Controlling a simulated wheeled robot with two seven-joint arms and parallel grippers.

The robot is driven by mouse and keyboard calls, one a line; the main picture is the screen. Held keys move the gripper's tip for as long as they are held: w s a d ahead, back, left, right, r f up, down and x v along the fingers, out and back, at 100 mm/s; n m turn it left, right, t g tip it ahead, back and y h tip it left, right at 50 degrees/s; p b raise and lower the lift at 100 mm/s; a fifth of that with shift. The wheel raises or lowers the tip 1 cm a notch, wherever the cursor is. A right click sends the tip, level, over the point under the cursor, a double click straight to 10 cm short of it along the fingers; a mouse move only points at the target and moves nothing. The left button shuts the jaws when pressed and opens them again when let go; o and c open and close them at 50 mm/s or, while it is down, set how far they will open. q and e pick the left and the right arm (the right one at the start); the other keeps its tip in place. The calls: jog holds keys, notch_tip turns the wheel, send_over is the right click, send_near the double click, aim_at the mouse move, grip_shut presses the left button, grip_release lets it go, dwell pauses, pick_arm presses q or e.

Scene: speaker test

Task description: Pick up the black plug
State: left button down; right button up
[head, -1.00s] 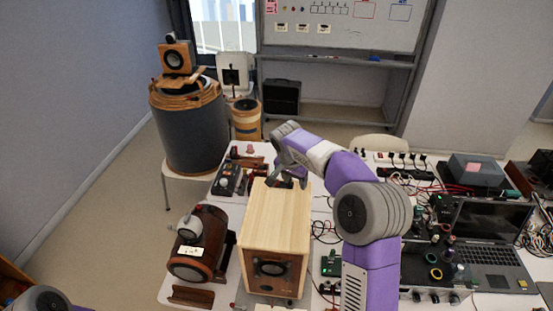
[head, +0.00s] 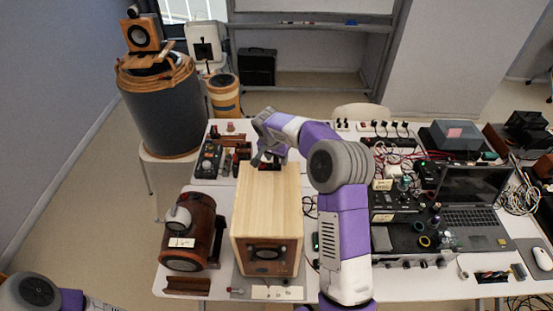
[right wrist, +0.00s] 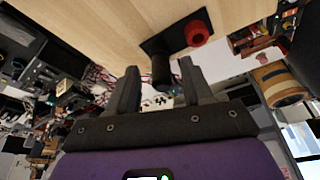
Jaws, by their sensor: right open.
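In the right wrist view the black plug (right wrist: 161,67) stands out from a dark plate on the back of the pale wooden speaker (right wrist: 95,30). A red plug (right wrist: 197,34) sits beside it on the same plate. My right gripper (right wrist: 158,78) is open, with one finger on each side of the black plug; I cannot tell whether either finger touches it. In the head view my right gripper (head: 268,158) is at the far top edge of the speaker (head: 268,205), which hides the plugs. My left gripper is out of view.
A dark brown wooden device (head: 193,238) stands left of the speaker. Electronics (head: 400,215) and a laptop (head: 470,200) crowd the table on the right. Behind the speaker are small devices (head: 210,160) and a power strip (head: 375,130).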

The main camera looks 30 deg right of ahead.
jog(key=shift+w, duration=0.1)
jog(key=shift+c, duration=1.7)
grip_shut()
notch_tip(320, 180, up, 10)
jog(key=shift+b, duration=0.4)
